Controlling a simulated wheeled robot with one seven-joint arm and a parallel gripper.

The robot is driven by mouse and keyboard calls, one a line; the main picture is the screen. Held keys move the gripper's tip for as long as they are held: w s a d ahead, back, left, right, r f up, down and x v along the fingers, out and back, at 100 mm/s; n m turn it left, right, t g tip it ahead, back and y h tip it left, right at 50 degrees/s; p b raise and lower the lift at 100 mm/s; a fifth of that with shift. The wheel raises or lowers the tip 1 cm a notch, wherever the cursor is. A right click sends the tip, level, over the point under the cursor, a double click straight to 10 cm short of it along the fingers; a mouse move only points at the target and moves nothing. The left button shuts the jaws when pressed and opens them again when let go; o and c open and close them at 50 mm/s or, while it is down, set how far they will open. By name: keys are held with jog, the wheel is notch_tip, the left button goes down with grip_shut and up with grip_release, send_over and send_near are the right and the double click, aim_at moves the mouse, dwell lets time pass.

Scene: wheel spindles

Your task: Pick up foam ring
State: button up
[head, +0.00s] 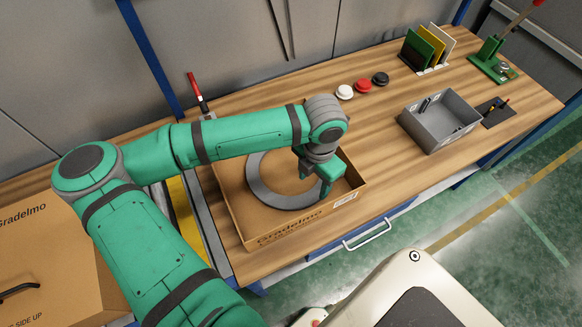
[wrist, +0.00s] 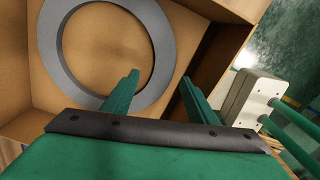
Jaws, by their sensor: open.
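A large flat grey foam ring (head: 262,190) lies inside an open, shallow cardboard box (head: 236,219) on the wooden workbench. It also shows in the wrist view (wrist: 54,68), with bare cardboard visible through its hole. My gripper (head: 324,193) is over the right part of the box. The left finger overlaps the ring's near right edge in the picture. I cannot tell how high the fingertips are above the ring.
A grey bin (head: 440,121) stands on the bench to the right of the box. White, red (head: 363,86) and black round pieces lie behind it, near a rack of coloured panels (head: 428,48). A green lever press (head: 494,66) stands at the far right.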

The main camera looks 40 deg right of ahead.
aim_at(314, 195)
jog(key=f, duration=0.2)
jog(key=s+f, duration=0.1)
jog(key=f, duration=0.1)
jog(key=shift+d+f, duration=0.1)
jog(key=shift+f, duration=0.6)
jog(key=shift+c, duration=0.4)
jog(key=shift+w, duration=0.1)
jog(key=c, duration=1)
jog(key=shift+c, duration=0.2)
